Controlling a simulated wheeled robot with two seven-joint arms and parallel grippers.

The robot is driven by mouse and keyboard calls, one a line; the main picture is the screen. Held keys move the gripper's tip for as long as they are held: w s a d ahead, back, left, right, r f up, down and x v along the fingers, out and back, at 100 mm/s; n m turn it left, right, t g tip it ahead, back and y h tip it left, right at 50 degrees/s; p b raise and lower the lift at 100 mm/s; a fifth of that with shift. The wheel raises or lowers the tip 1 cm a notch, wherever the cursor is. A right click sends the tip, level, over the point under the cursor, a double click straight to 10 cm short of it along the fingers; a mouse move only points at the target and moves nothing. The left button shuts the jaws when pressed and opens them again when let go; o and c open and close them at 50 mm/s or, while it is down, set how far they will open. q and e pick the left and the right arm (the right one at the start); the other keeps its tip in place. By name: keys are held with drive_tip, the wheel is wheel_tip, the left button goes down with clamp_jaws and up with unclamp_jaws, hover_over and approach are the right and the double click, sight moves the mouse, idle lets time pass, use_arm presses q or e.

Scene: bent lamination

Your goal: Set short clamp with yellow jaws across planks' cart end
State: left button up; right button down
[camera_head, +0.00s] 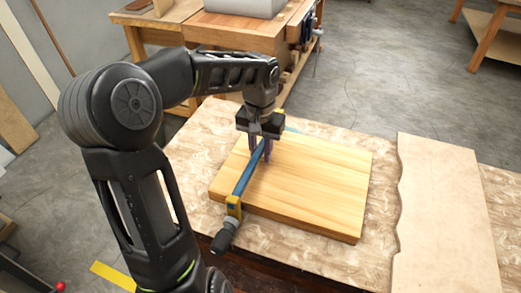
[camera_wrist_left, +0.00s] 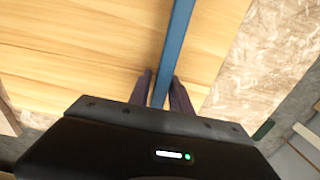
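The left wrist view shows the blue bar (camera_wrist_left: 180,40) running between the fingertips (camera_wrist_left: 162,86). My right gripper is out of view.
The planks lie on a mottled board tabletop (camera_head: 370,250). A pale wavy-edged board (camera_head: 440,210) lies to the right. A wooden workbench (camera_head: 240,35) with a grey box (camera_head: 245,6) stands behind. A small teal piece (camera_head: 291,128) shows beyond the planks' back edge.

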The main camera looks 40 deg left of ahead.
use_arm(q)
drive_tip(key=o, duration=0.3)
drive_tip(key=shift+s+r, duration=0.1)
drive_tip(key=shift+r, duration=3.85)
drive_tip(key=shift+r+p, duration=2.55)
drive_tip(key=shift+r, duration=0.45)
drive_tip(key=shift+r+p, duration=2.15)
drive_tip(key=shift+r, duration=0.35)
